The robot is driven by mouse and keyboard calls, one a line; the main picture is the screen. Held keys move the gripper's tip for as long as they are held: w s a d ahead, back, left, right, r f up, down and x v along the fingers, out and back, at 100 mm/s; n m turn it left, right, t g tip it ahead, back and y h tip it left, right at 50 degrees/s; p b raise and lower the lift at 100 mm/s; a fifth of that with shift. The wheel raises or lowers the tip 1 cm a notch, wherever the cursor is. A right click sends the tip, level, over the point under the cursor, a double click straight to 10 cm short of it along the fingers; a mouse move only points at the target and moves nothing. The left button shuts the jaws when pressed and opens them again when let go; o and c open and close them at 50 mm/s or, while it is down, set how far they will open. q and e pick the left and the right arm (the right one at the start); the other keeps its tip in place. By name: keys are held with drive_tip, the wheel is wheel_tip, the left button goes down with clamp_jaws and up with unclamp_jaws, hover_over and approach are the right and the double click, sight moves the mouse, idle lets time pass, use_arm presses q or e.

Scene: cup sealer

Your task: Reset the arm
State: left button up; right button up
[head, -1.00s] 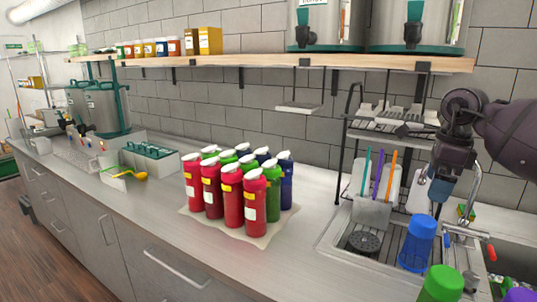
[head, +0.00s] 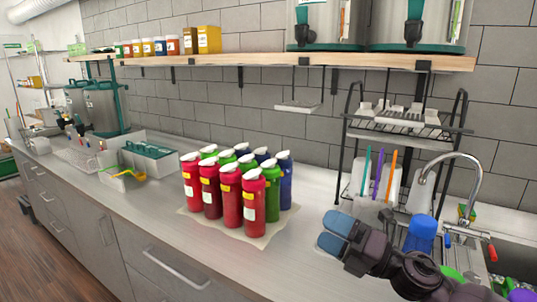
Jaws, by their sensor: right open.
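My right gripper (head: 338,233) comes in from the lower right in the head view. Its blue-padded fingers point left, over the counter (head: 290,262) between the bottles and the sink. The jaws look parted, with nothing seen between them. My right arm covers part of the sink area. My left gripper is not in view.
Several red, green and blue bottles (head: 229,192) stand on a tan mat (head: 262,240) left of my right gripper. A blue cup (head: 421,234) and a faucet (head: 470,175) are close to my right arm. A wire rack (head: 405,130) stands behind. The counter at left front is clear.

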drive_tip(key=s+d+f+m+t+h, duration=0.25)
drive_tip(key=d+f+m+h, duration=0.3)
drive_tip(key=m, duration=0.35)
drive_tip(key=s+d+f+m+t+h, duration=0.1)
drive_tip(key=s+d+f+m+h, duration=0.25)
drive_tip(key=m+h, duration=0.5)
drive_tip(key=s+d+f+m+t+h, duration=0.1)
drive_tip(key=s+d+f+m+h, duration=0.3)
drive_tip(key=m, duration=0.6)
drive_tip(key=s+d+f+m+g, duration=0.1)
drive_tip(key=s+f+m+g, duration=0.4)
drive_tip(key=s, duration=0.5)
drive_tip(key=s+d+f+m+g, duration=0.25)
drive_tip(key=s+f+g, duration=0.35)
drive_tip(key=s+f, duration=0.3)
drive_tip(key=w+f+t+b, duration=0.2)
drive_tip(key=f+b, duration=0.3)
drive_tip(key=f, duration=0.5)
drive_tip(key=w+a+f+t+b, duration=0.1)
drive_tip(key=w+f+t+b, duration=0.2)
drive_tip(key=f, duration=0.6)
drive_tip(key=shift+w+f+t+b, duration=0.2)
drive_tip(key=shift+f+t+b, duration=0.15)
drive_tip(key=shift+t+b, duration=0.75)
